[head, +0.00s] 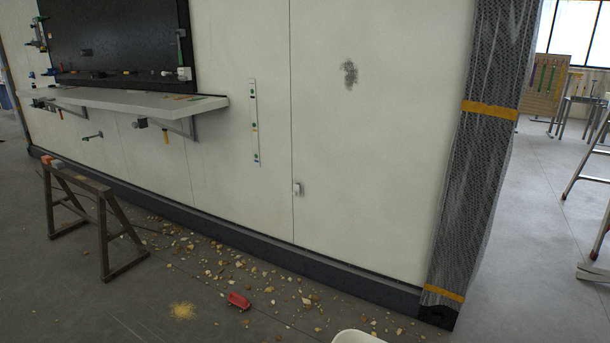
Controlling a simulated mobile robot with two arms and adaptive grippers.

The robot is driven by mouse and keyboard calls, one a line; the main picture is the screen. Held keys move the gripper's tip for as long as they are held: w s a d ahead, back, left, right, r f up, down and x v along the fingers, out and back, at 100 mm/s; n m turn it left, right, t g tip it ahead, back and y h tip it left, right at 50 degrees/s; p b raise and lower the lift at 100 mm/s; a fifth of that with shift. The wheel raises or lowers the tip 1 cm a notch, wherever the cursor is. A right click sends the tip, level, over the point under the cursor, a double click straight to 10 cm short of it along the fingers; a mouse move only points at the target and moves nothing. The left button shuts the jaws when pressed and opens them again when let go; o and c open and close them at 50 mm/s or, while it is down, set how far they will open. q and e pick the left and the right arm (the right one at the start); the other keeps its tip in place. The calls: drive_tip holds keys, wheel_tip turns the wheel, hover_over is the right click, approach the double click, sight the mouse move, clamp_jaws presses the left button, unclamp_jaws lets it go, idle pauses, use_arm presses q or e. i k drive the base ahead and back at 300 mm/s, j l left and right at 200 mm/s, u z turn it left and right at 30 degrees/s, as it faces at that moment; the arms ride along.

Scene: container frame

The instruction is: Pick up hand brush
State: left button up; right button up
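A small red object (239,300), which looks like the hand brush, lies on the grey concrete floor at the lower middle of the head view. It lies at the edge of scattered rubble, near a patch of yellow dust. It is too small to make out bristles or a handle clearly. Neither of my grippers is in view.
Rubble (205,252) lies along the base of the white wall panel (365,130). A wooden sawhorse (105,215) stands at left, below a white shelf (130,102). A wrapped post (480,160) ends the wall. A white rounded thing (357,337) shows at the bottom edge.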

sight(234, 299)
drive_tip(key=i+j+z, duration=0.6)
drive_tip(key=j+z, duration=0.15)
drive_tip(key=i+j+z, duration=0.2)
drive_tip(key=j, duration=0.3)
drive_tip(key=j+z, duration=0.25)
drive_tip(key=i+j, duration=0.05)
drive_tip(key=j, duration=0.05)
